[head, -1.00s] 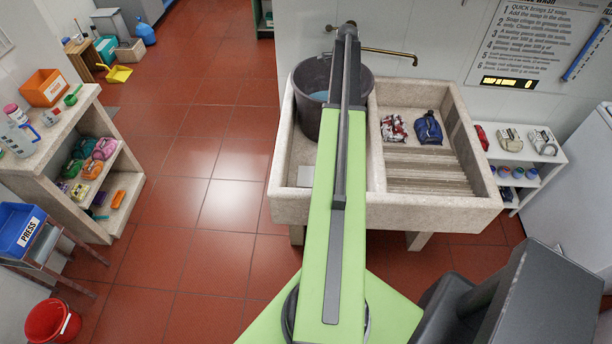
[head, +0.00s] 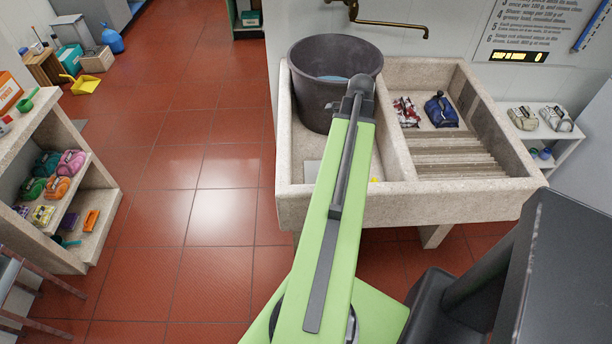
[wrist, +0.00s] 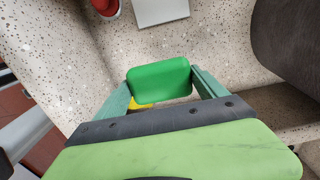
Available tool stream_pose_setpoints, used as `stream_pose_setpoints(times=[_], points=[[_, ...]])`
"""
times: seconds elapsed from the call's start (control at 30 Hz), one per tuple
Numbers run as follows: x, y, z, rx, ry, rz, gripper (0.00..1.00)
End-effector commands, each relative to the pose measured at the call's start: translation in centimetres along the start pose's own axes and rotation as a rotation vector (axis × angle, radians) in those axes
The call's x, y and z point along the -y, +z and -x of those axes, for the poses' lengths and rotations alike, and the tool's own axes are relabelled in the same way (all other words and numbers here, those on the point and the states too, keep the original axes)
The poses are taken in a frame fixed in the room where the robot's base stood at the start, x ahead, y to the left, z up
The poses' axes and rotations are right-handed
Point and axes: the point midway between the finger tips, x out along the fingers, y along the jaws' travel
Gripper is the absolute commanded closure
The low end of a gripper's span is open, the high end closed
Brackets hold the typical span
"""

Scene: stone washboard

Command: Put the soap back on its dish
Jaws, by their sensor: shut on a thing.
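A green block with rounded corners, which looks like the soap (wrist: 160,80), is between the two fingers of my gripper (wrist: 162,88) in the wrist view. My gripper is shut on it, over the speckled stone of the sink (wrist: 85,60). Something yellow (wrist: 140,103) shows partly behind the soap's lower edge. A flat pale grey plate (wrist: 160,8) lies on the stone beyond the soap, apart from it. I cannot tell which thing is the dish. In the head view my arm hides the gripper and soap; a small yellow bit (head: 374,180) shows beside the arm.
A dark drum (head: 312,92) stands in the sink's left basin, close on the right in the wrist view. The ribbed washboard (head: 460,160) holds a red-white packet (head: 406,112) and a blue bag (head: 441,111). A shelf (head: 85,200) stands left; red floor lies between.

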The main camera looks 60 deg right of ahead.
Motion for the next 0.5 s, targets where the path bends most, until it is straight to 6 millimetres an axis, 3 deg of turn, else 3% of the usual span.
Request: stream_pose_setpoints(times=[0.17,0.5], points=[[0.3,1.2,-0.9,0.000,0.000,0.003,0.66],[2.1,9.4,-6.3,0.000,0.000,0.005,0.66]])
